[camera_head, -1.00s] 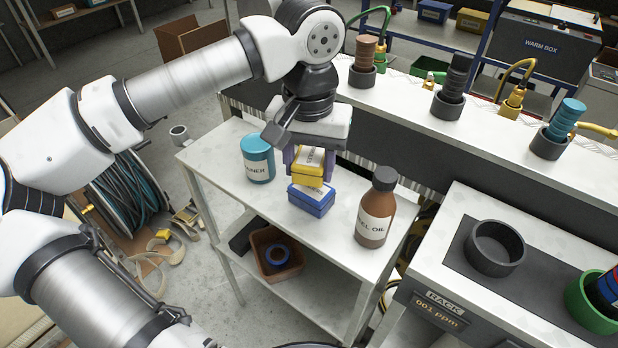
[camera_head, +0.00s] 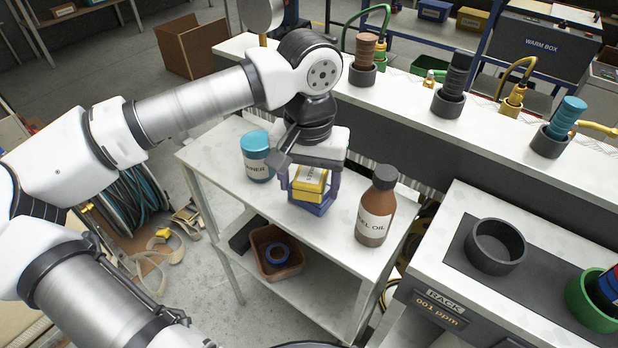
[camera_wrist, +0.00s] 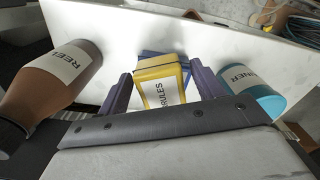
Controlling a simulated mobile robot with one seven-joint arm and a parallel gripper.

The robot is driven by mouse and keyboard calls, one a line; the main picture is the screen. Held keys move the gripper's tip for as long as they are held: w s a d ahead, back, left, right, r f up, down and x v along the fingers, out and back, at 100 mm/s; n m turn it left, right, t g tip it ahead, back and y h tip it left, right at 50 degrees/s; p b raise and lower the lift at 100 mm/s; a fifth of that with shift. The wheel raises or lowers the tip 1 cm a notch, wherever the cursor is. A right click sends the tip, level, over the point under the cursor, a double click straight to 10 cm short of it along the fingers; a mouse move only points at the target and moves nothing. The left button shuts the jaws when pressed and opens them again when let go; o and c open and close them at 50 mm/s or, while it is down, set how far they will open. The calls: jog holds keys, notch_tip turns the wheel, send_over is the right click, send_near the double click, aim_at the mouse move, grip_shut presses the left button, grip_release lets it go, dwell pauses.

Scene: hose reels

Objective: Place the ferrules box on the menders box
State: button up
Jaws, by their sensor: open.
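The yellow ferrules box (camera_head: 308,184) rests on the blue menders box (camera_head: 318,208) on the white table, and seems slightly offset from it. In the wrist view the yellow box (camera_wrist: 163,88) shows its label, with a strip of the blue box (camera_wrist: 152,57) beyond it. My gripper (camera_head: 311,181) is open. Its two purple fingers stand on either side of the yellow box, with small gaps in the wrist view. My wrist hides part of the boxes from above.
A blue-lidded thinner tin (camera_head: 256,157) stands left of the boxes, and a brown reel oil bottle (camera_head: 376,208) stands close on the right. A brown bin (camera_head: 277,256) is on the lower shelf. The table's front is clear.

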aim_at(309, 178)
jog(key=shift+r, duration=0.15)
notch_tip(309, 178, up, 12)
dwell(0.5)
